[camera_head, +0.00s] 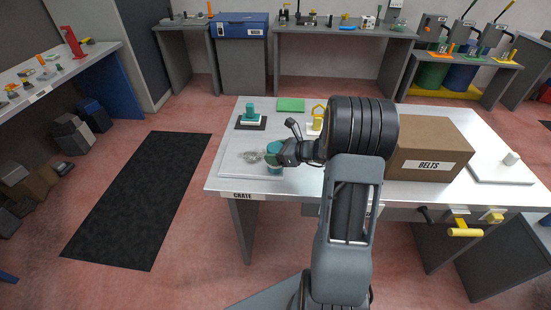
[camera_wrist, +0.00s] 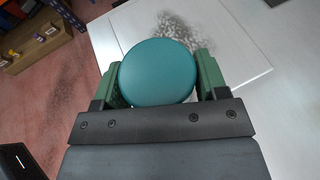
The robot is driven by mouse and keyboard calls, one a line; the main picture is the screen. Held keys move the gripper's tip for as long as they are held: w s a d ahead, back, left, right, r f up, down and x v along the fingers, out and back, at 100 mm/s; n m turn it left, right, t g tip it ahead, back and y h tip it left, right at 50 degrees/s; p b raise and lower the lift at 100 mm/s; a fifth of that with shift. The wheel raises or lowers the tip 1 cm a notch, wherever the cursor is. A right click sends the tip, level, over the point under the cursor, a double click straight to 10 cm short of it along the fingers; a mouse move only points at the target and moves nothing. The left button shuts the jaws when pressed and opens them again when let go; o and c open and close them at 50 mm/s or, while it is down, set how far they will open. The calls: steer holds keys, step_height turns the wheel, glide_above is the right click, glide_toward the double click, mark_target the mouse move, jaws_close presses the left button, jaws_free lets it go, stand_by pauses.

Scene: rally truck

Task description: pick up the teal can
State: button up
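The teal can (camera_head: 273,148) stands upright at the left part of the white table, at the end of my arm. In the wrist view its round teal lid (camera_wrist: 157,72) fills the space between my two green fingers. My gripper (camera_head: 279,153) reaches the can from the right, one finger on each side; it also shows in the wrist view (camera_wrist: 159,82). The fingers look shut on the can's sides. The can's lower sides are hidden in the wrist view. I cannot tell whether its base touches the surface.
A wire-like grey heap (camera_head: 252,156) lies just left of the can. A teal object on a dark base (camera_head: 251,123), a green pad (camera_head: 291,105) and a yellow frame (camera_head: 318,113) are behind. A cardboard box labelled BELTS (camera_head: 430,145) stands right of my arm.

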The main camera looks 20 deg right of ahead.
steer(key=c, duration=0.6)
steer(key=shift+c, duration=0.4)
steer(key=shift+r, duration=0.1)
